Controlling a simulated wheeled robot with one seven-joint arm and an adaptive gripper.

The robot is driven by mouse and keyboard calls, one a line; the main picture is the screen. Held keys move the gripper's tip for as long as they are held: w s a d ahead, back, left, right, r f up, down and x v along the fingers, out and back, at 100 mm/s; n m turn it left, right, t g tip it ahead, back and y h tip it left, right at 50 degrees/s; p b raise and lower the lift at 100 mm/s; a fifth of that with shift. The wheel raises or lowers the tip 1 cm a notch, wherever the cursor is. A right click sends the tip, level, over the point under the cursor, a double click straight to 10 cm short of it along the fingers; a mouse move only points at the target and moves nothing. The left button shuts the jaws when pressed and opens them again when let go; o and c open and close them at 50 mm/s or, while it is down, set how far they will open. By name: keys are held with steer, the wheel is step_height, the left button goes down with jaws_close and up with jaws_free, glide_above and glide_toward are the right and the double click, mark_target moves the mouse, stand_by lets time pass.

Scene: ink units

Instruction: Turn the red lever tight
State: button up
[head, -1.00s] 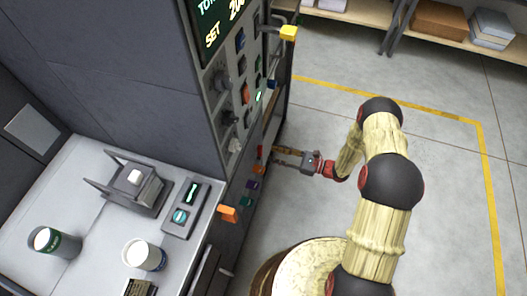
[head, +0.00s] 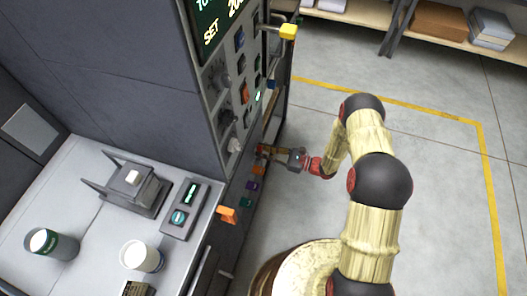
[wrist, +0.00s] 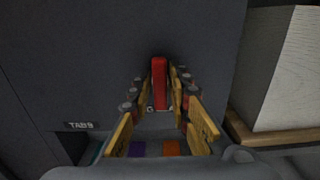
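The red lever (wrist: 159,78) stands upright in the middle of the wrist view, against a dark panel. My gripper (wrist: 161,98) has its two yellowish fingers on either side of the lever, with the lever's lower part between the tips. The fingers look apart, and I cannot tell whether either one touches the lever. In the head view my gripper (head: 268,152) is at the lower side of the dark machine's front, reaching in from the right. The lever is hard to make out there behind the fingertips.
Orange (head: 227,214), purple (head: 253,185) and green (head: 246,202) tabs stick out below my gripper. A grey bench (head: 100,235) with cups and a small device stands left. Floor to the right is clear.

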jaws_close()
steer(key=shift+m, duration=0.3)
steer(key=shift+w+d+f+m+p, duration=0.1)
steer(key=shift+m+p, duration=0.05)
steer(key=shift+m, duration=2.7)
steer(key=shift+w+f+m+p, duration=0.15)
steer(key=shift+m, duration=2.75)
steer(key=shift+w+d+f+m+p, duration=0.1)
steer(key=shift+m+p, duration=0.05)
steer(key=shift+m, duration=2.7)
steer(key=shift+o, duration=2.1)
jaws_free()
